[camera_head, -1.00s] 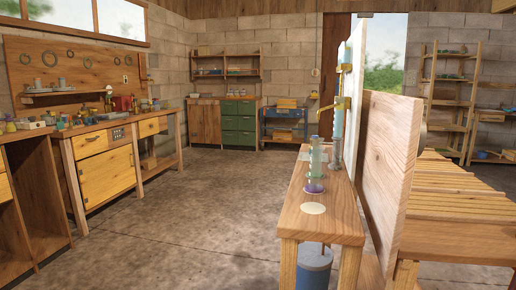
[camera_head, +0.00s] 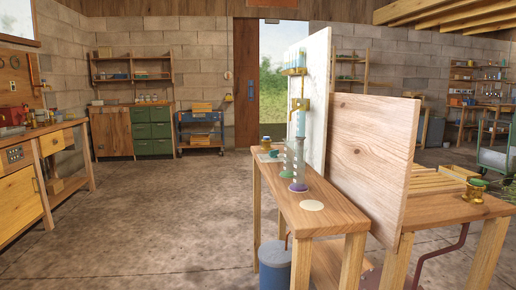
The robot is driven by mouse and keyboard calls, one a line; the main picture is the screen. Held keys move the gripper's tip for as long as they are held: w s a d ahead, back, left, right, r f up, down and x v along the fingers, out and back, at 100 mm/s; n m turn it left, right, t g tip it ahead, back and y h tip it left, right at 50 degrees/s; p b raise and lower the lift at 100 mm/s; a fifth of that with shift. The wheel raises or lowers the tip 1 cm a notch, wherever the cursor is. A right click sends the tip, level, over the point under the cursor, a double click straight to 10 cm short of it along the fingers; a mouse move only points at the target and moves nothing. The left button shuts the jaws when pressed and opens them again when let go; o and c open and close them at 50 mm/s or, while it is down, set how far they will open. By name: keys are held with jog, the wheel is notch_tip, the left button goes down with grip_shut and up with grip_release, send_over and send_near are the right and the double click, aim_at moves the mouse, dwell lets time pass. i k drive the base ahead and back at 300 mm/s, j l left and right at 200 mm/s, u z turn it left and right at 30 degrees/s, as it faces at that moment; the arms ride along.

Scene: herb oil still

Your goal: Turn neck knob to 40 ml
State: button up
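A narrow wooden bench (camera_head: 335,219) stands right of centre. On it is a tall clear glass cylinder (camera_head: 298,160) with a purple foot (camera_head: 298,187). Behind and above it, a slim pale-blue glass tube (camera_head: 301,118) is held upright by brass fittings (camera_head: 294,71) beside a white board (camera_head: 318,95). I cannot make out which part is the neck knob, nor any ml marks or liquid level at this size. My gripper is not in view.
A wooden panel (camera_head: 366,150) stands upright right of the glassware and blocks that side. A blue-grey bucket (camera_head: 274,266) is under the bench. A wooden workbench (camera_head: 20,190) lines the left. The concrete floor (camera_head: 165,220) between is clear.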

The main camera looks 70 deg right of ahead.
aim_at(273, 154)
jog(key=i+z, duration=0.8)
jog(key=z, duration=0.2)
jog(key=k+j, duration=0.05)
